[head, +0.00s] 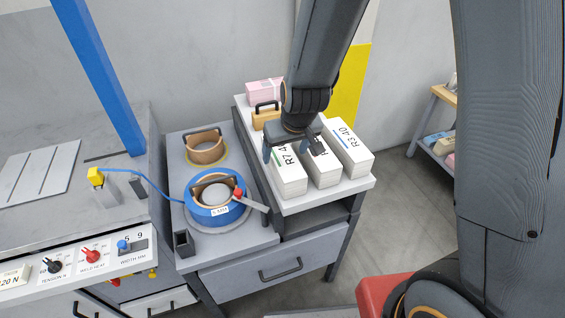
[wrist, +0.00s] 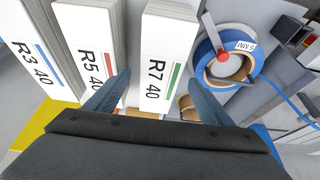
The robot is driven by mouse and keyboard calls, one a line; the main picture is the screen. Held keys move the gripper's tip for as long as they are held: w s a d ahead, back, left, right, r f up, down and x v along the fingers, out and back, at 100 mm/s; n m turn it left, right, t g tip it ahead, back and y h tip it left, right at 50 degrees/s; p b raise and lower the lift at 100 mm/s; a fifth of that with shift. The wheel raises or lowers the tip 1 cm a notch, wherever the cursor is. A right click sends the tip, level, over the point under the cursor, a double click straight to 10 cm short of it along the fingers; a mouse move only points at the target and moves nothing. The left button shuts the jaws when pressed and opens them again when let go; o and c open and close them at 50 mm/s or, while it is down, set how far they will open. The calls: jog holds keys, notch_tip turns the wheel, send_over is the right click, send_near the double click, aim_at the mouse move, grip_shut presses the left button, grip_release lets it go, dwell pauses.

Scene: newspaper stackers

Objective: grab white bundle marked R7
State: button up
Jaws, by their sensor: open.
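The white bundle marked "R7 40" (head: 291,186), with a green stripe, stands leftmost of three bundles on the light shelf top (head: 296,204). In the wrist view the R7 bundle (wrist: 166,55) shows its label face and lies between the two finger lines. My gripper (head: 292,152) is open and empty above the far end of R7, with one finger to its left and one toward the middle bundle. The fingers also show in the wrist view (wrist: 157,100). Whether they reach below the bundle's top I cannot tell.
The R5 bundle (wrist: 97,50), red stripe, stands close beside R7. The R3 bundle (head: 348,150), blue stripe, is beyond it. A tan handled object (head: 266,117) and a pink bundle (head: 264,92) sit behind. A blue strap reel (head: 216,212) stands left on the bench.

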jog(key=x, duration=0.2)
jog(key=shift+w+f+b, duration=0.1)
jog(key=shift+f+b, duration=0.2)
jog(key=shift+b, duration=0.05)
jog(key=shift+p+x, duration=0.55)
jog(key=shift+x, duration=1.45)
grip_shut()
